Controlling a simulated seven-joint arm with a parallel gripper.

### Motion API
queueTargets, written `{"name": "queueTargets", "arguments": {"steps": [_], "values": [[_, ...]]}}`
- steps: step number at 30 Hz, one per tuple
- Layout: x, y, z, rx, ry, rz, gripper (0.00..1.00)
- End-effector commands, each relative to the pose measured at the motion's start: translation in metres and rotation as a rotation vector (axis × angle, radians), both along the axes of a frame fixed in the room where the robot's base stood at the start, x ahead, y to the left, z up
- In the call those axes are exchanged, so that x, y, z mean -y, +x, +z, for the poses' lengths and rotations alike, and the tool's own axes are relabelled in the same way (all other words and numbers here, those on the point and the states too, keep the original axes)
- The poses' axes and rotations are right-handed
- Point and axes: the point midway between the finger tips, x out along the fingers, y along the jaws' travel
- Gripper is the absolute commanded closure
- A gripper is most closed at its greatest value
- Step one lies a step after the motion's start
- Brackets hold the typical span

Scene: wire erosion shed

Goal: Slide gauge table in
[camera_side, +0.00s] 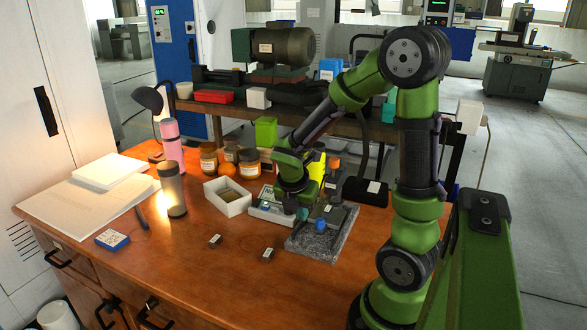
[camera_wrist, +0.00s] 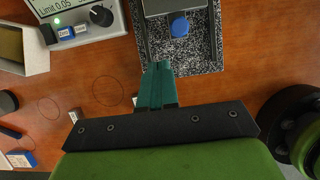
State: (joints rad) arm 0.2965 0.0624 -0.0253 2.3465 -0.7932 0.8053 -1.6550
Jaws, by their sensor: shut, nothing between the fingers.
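The gauge table appears to be the grey plate with a blue knob (camera_wrist: 180,26) on its front, at the top of the wrist view. It sits on a speckled granite base (camera_wrist: 192,58). In the side view the granite base (camera_side: 318,247) stands on the bench, with the blue knob (camera_side: 320,226) near its front. My gripper (camera_wrist: 157,68) has its teal fingers closed together with nothing between them. In the wrist view the fingertips lie below and left of the knob, apart from it in the picture. My wrist partly hides the gauge in the side view.
A readout box (camera_wrist: 75,18) showing "Limit 0.05" stands left of the granite base. A white open tray (camera_side: 228,198) is beside it. Two small dark blocks (camera_side: 215,241) lie on the open wood in front.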

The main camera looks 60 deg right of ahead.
Motion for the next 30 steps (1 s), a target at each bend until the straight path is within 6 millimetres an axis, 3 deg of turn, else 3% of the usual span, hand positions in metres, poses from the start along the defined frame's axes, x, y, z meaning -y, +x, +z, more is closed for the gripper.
{"name": "queueTargets", "arguments": {"steps": [6,9,13,17,20,24,30], "values": [[-0.012,0.001,0.030,0.002,0.000,0.002,1.00],[-0.011,-0.002,0.035,0.000,0.001,-0.011,0.86],[0.019,-0.010,0.047,0.033,0.007,-0.147,0.66],[0.059,-0.027,0.079,0.069,0.096,-0.394,0.48],[0.074,-0.037,0.107,0.099,0.218,-0.515,0.48],[0.061,-0.031,0.126,0.107,0.352,-0.497,0.48],[0.055,-0.031,0.112,0.085,0.380,-0.466,0.48]]}}
